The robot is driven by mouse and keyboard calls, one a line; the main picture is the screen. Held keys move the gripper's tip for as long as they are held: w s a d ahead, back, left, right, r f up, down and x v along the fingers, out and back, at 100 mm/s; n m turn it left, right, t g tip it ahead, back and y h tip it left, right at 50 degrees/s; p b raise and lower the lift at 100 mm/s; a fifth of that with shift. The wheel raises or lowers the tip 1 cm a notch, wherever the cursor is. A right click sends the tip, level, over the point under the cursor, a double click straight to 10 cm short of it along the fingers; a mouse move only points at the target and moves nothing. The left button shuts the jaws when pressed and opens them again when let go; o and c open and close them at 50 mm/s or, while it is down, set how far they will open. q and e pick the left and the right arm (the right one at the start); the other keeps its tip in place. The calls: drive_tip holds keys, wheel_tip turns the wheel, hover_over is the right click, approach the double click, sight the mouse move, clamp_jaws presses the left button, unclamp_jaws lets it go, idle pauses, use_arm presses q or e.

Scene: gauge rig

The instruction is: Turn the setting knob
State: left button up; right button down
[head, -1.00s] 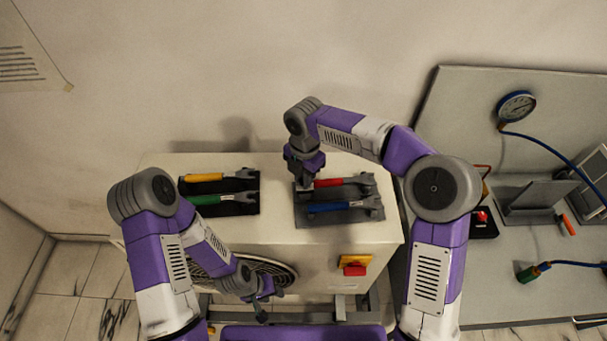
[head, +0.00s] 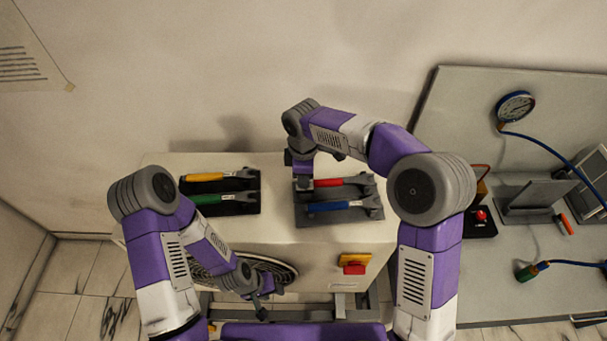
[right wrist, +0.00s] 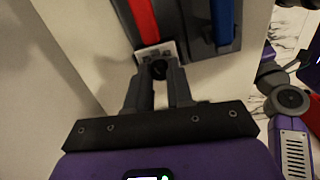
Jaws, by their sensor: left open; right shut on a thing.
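The setting knob (right wrist: 158,69) is small and black, on a pale marked plate (right wrist: 145,53) near the ends of the red and blue handles in the right wrist view. My right gripper (right wrist: 160,78) is shut on it, with one finger on each side. In the head view my right gripper (head: 303,183) is over the left end of the right-hand dark panel and hides the knob. My left gripper (head: 264,304) is open and empty, low in front of the white unit. The knob's pointer and the plate's marks are too small to read.
The right dark panel (head: 335,218) carries a red handle (head: 328,183) and a blue handle (head: 330,206). Yellow (head: 205,177) and green (head: 206,199) handles lie left on the white unit (head: 280,235). A red switch (head: 354,268) is on its front. A gauge (head: 515,106) stands right.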

drive_tip(key=m, duration=0.6)
drive_tip(key=shift+m, duration=0.3)
drive_tip(key=m, duration=0.5)
idle(0.4)
drive_tip(key=c, duration=1)
unclamp_jaws()
wheel_tip(320, 180, up, 8)
drive_tip(key=shift+a+f, duration=0.15)
drive_tip(key=shift+f, duration=0.05)
